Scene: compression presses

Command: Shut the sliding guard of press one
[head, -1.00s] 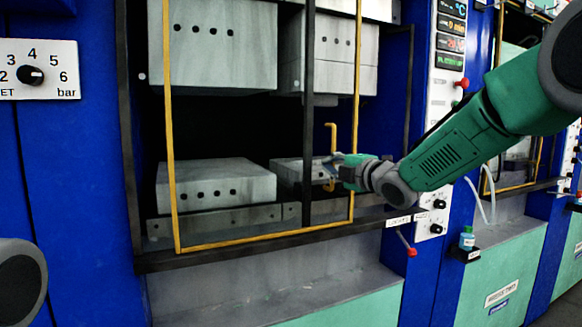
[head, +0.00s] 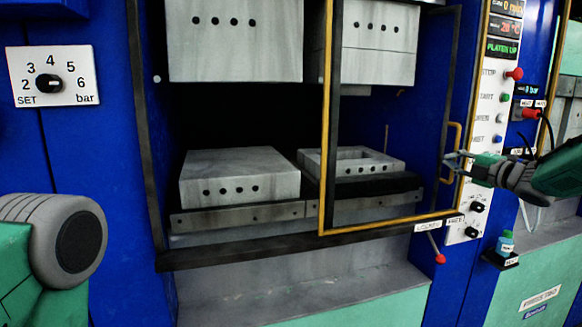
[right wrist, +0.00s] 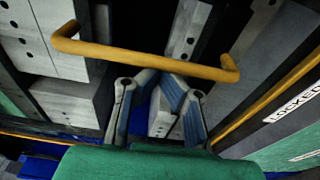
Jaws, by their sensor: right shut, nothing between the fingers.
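The sliding guard of press one is a yellow frame (head: 327,120) in the head view. It stands over the right part of the press opening, and the left part is uncovered. Its yellow handle (head: 456,140) is at the right side of the frame. My right gripper (head: 452,160) is at the handle, shut with nothing held. In the right wrist view the handle (right wrist: 150,58) crosses just beyond the fingertips (right wrist: 160,78); whether they touch cannot be told. My left gripper is out of view; only a left arm link shows.
Grey heated blocks (head: 240,178) sit inside the opening behind the guard. A control panel (head: 490,130) with coloured buttons is right of the handle, near my right gripper. A red-tipped lever (head: 440,258) and a small bottle (head: 505,243) are below it.

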